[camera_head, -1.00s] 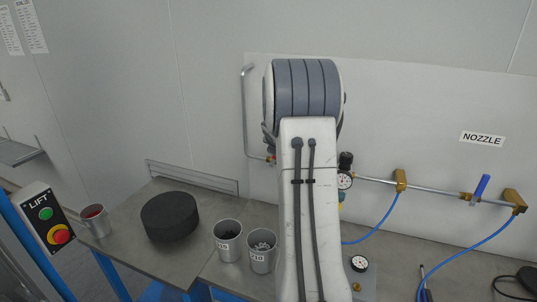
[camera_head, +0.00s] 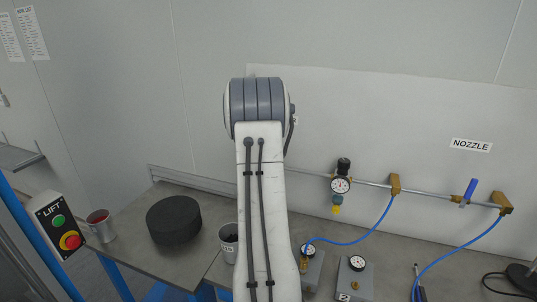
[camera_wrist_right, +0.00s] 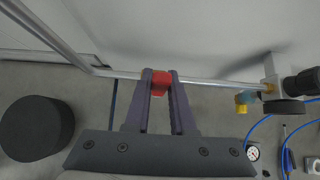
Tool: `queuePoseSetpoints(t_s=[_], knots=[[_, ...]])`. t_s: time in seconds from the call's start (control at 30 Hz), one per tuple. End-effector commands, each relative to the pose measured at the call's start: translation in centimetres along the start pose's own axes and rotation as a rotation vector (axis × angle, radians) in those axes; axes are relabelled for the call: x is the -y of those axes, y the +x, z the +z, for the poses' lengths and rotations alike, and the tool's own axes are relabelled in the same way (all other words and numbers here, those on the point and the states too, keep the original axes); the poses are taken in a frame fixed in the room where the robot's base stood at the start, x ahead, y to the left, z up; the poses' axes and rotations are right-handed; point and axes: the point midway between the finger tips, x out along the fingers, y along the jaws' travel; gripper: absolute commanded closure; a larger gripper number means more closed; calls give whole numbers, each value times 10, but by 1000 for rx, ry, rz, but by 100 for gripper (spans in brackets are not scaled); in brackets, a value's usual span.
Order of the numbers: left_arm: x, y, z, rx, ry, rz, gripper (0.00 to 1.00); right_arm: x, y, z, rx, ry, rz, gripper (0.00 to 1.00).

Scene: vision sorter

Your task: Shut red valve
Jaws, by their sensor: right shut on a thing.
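The red valve (camera_wrist_right: 158,84) shows in the right wrist view as a red handle on a thin metal pipe. My right gripper (camera_wrist_right: 160,75) is shut on this handle, with one finger on each side of it. In the head view my own arm hides the valve and the right gripper. My left gripper is in neither view.
A pressure gauge (camera_head: 340,185) and a blue-handled valve (camera_head: 469,192) sit on the wall pipe to the right. A dark round block (camera_head: 173,219), a can (camera_head: 229,243) and a LIFT button box (camera_head: 58,232) are at the left.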

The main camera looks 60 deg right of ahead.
Motion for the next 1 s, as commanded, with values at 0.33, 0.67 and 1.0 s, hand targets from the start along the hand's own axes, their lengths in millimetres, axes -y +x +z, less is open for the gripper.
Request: queuePoseSetpoints(t_s=[0.33, 0.67, 1.0], knots=[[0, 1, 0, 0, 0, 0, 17, 0, 2, -6, -11, -5, -3, 48], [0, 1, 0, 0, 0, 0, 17, 0, -4, -2, -3, -2, 0, 48], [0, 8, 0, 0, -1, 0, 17, -1, -65, -2, -2, -2, 2, 48]])
